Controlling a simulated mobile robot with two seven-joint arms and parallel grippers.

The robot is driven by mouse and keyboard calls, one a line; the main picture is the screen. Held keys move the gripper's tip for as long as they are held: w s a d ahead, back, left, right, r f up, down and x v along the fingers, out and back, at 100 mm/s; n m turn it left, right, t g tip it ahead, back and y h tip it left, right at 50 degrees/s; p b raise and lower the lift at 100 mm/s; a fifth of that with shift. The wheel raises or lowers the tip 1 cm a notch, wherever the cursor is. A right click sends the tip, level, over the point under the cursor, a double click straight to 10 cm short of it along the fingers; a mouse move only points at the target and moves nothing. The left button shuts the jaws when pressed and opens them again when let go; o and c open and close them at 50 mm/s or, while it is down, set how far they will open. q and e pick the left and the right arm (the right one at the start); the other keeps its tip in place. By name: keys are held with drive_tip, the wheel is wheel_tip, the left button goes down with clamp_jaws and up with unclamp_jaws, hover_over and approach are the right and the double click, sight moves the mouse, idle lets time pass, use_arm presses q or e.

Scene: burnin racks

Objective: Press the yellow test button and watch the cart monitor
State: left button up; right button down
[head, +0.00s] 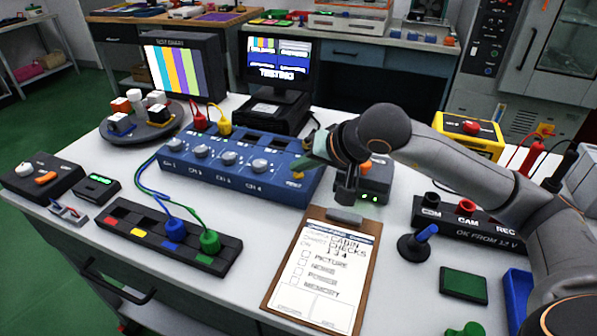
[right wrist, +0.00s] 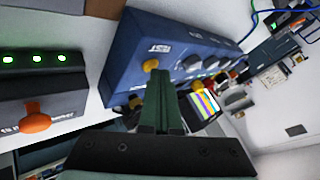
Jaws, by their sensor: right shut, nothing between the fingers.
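The yellow test button (head: 298,176) is at the right end of the blue switch box (head: 232,172), partly hidden by my right gripper. My right gripper (head: 303,164) is shut and empty, its green fingertips right at the button. In the right wrist view the fingertips (right wrist: 152,70) cover most of the yellow button (right wrist: 150,64), beside a TEST label; I cannot tell whether it is pushed in. The monitor (head: 276,66) behind the box is lit, with colour bars, blue tiles and a white line that seems to read TESTING. My left gripper is not in view.
A TEST CHART display (head: 182,66) stands at the back left. A small grey box (head: 374,182) with green lights and an orange knob is close to my right gripper. A clipboard (head: 325,270) lies in front. Blue and green cables loop at the left.

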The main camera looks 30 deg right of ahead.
drive_tip(key=shift+r+p, duration=0.5)
drive_tip(key=shift+r, duration=0.35)
drive_tip(key=shift+r, duration=0.1)
wheel_tip(320, 180, up, 5)
drive_tip(key=p, duration=0.3)
idle(0.9)
